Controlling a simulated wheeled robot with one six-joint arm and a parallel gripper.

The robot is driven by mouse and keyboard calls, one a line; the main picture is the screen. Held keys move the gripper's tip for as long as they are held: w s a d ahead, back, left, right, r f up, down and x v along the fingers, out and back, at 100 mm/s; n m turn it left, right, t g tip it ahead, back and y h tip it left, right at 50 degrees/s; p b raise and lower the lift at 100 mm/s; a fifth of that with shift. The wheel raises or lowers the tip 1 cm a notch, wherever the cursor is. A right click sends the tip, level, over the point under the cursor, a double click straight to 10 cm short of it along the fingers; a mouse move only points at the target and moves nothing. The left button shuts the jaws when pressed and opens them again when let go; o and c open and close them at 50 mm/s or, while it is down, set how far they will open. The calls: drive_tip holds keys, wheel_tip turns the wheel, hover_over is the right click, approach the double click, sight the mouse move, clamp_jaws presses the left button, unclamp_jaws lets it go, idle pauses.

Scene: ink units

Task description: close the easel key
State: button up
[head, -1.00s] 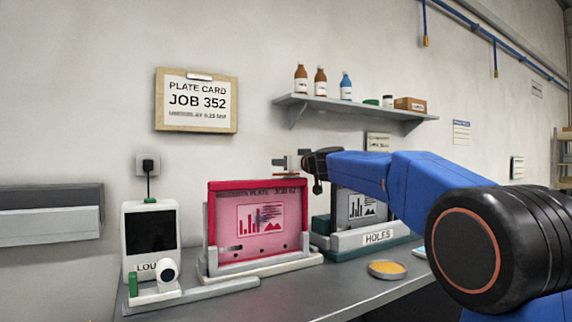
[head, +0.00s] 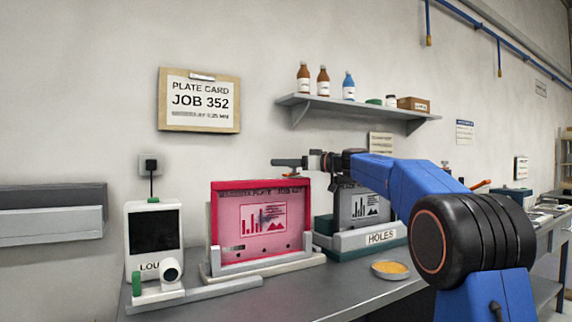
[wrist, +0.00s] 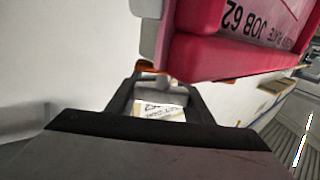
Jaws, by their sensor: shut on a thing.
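The easel is a red-framed stand (head: 213,232) on the bench, holding a pink plate (head: 285,245) with a printed chart. In the wrist view the frame's edge (wrist: 215,50) shows large at the upper right, its lettering upside down. My gripper (head: 290,162) is just above the frame's top edge. In the wrist view my gripper's fingers (wrist: 158,92) are around a small grey and orange piece (wrist: 160,80) beside the frame. This appears to be the easel key. The key is too small to make out in the head view.
A HOLES unit (head: 378,238) stands right of the easel, partly behind my arm. A white LOUPE device (head: 143,262) stands at the left. A dish of yellow stuff (head: 390,269) lies on the bench front. A wall shelf (head: 360,110) with bottles hangs above my arm.

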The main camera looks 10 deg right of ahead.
drive_tip(key=shift+s+a+n+g+y, duration=0.15)
drive_tip(key=shift+s+n+g+y, duration=0.1)
drive_tip(key=shift+n+g+y, duration=0.85)
drive_tip(key=shift+s+a+n+g+y, duration=0.1)
drive_tip(key=shift+s+n+g+y, duration=0.25)
drive_tip(key=shift+n+g, duration=0.8)
drive_tip(key=shift+m+g, duration=0.25)
drive_tip(key=shift+g, duration=0.3)
drive_tip(key=o, duration=1.5)
drive_tip(key=v, duration=1.7)
drive_tip(key=shift+d, duration=0.15)
drive_tip(key=shift+f, duration=0.1)
